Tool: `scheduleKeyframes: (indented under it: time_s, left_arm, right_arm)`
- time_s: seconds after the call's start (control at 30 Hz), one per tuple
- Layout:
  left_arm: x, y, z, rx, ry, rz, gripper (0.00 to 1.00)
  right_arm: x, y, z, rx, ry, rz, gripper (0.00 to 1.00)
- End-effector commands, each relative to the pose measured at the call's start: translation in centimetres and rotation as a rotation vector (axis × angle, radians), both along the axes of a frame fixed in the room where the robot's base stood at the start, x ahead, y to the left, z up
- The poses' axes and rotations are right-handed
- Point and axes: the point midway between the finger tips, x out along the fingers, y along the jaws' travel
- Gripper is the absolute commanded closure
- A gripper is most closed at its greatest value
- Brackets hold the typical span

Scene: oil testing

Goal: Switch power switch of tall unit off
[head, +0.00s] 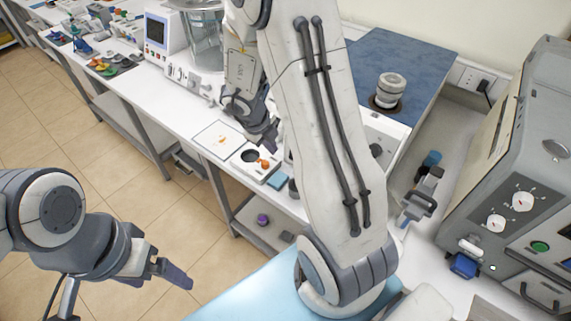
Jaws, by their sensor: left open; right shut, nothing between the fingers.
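A large grey unit (485,170) stands on the right, with two white dials (522,201), a green round button (540,246) and a handle on its front. A white unit with a blue screen (156,32) and a clear vessel (203,40) stands at the back left. I cannot tell which is the tall unit, and no power switch can be made out for certain. My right gripper (268,141) is shut and empty, pointing down near a small white device. My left gripper (165,275) is open and empty over the floor at lower left.
The small white device (247,172) has a dark round opening and an orange knob. My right arm crosses the middle and hides part of the bench. Coloured tools lie at the far left; tiled floor is free at left.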

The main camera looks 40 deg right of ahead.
Motion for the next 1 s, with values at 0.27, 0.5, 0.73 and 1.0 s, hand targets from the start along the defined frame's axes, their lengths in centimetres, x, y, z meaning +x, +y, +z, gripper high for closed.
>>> scheduleKeyframes:
  time_s: [0.27, 0.5, 0.73, 1.0]
  left_arm:
    - [0.0, 0.0, -1.5, 0.0, 0.0, 0.001, 0.11]
    - [0.0, 0.0, -1.4, -0.001, -0.001, 0.001, 0.11]
    - [0.0, 0.0, -2.1, -0.001, -0.001, 0.001, 0.11]
    - [0.0, 0.0, -4.0, 0.0, 0.0, 0.005, 0.11]
  right_arm:
    - [-0.1, 0.3, -0.3, 0.02, 0.002, 0.005, 1.0]
    - [-0.1, 0.3, -0.3, 0.02, 0.003, 0.005, 1.0]
    - [0.0, -0.4, -2.5, 0.019, 0.007, 0.005, 1.0]
    - [0.5, -2.1, -8.1, 0.021, 0.006, 0.004, 1.0]
